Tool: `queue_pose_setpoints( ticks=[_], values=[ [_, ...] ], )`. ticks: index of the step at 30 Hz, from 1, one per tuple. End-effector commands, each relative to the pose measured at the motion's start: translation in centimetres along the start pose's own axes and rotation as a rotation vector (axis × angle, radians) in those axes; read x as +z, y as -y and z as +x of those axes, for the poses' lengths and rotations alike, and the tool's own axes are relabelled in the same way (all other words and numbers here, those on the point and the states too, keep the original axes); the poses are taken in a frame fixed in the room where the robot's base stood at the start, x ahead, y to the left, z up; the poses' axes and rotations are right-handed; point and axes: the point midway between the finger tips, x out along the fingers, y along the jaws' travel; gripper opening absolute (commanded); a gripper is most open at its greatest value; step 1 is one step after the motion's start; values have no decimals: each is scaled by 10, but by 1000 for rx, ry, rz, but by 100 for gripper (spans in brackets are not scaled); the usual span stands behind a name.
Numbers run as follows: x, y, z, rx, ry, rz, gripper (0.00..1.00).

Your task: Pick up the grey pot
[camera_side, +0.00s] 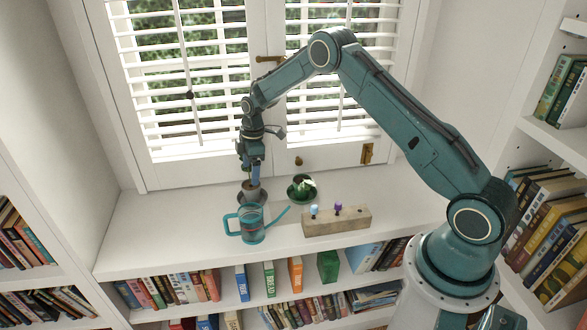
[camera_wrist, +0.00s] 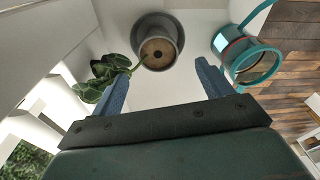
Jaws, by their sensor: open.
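The grey pot (camera_side: 255,196) stands upright on the white sill, directly below my gripper (camera_side: 251,178), partly hidden behind the watering can in the side view. In the wrist view the grey pot (camera_wrist: 176,36) shows brown soil inside and sits in a darker grey saucer. My gripper (camera_wrist: 163,70) is open and empty, with its blue fingers spread to either side of the pot's place in that picture. The fingertips look close to the pot's rim; I cannot tell whether they touch it.
A teal watering can (camera_side: 252,232) stands just in front of the pot, its spout pointing right. A wooden block (camera_side: 337,221) with small items lies further right. The sill's left part is clear; window blinds (camera_side: 190,95) are behind.

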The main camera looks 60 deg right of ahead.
Motion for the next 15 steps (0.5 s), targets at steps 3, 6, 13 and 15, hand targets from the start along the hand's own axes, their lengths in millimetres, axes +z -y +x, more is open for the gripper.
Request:
queue_pose_setpoints(
  ticks=[3, 6, 13, 15],
  values=[
    [0, 0, 15, -1, 1, 0, 78],
    [0, 0, 21, 1, 0, -1, 78],
    [0, 0, 24, 1, 0, -1, 78],
    [0, 0, 25, 1, 0, 0, 78]
  ],
)
